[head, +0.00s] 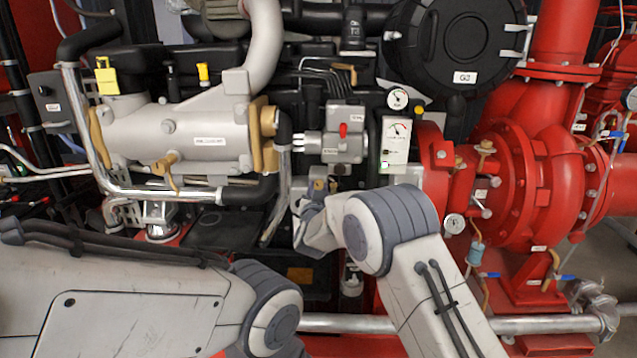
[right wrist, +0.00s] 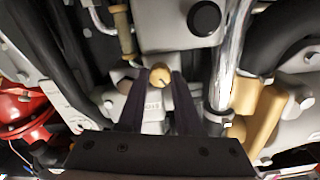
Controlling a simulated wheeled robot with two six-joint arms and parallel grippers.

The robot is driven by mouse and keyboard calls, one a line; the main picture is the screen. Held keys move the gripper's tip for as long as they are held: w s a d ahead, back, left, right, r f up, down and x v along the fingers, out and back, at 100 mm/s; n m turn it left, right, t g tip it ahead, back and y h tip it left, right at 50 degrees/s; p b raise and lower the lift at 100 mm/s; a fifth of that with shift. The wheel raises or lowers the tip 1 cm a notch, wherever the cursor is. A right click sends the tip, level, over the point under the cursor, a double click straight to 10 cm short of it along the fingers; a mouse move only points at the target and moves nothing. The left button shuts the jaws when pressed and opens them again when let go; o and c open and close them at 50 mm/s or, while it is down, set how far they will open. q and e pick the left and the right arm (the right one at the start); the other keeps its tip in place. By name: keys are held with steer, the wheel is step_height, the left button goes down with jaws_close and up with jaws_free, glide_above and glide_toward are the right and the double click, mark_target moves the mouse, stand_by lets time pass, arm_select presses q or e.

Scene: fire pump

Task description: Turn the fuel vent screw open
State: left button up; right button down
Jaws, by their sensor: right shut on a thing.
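The fuel vent screw (right wrist: 160,76) is a small round brass-coloured head on a grey metal block, in the middle of the right wrist view. My right gripper (right wrist: 158,88) has its two dark fingers on either side of it, closed on it. In the head view my right gripper (head: 317,192) reaches the low grey fitting below the grey unit with a red knob (head: 343,130); the screw is too small and partly hidden to make out clearly there. My left arm crosses the lower left of the head view, and its gripper is out of view.
A chrome pipe (right wrist: 230,65) and a larger brass-coloured part (right wrist: 258,115) are close to the right of the fingers in the right wrist view. The silver cylinder (head: 190,135) is left and the red pump (head: 520,180) right in the head view. Pipes crowd the space.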

steer(key=n+p, duration=0.3)
steer(key=n, duration=0.1)
steer(key=shift+r+n, duration=0.1)
steer(key=shift+n, duration=0.2)
steer(key=n+p, duration=0.2)
steer(key=n, duration=0.2)
steer(key=shift+n, duration=0.3)
steer(key=n+p, duration=0.2)
steer(key=n, duration=0.2)
steer(key=shift+n+p, duration=0.95)
steer(key=shift+n, duration=1.15)
steer(key=c, duration=0.6)
jaws_free()
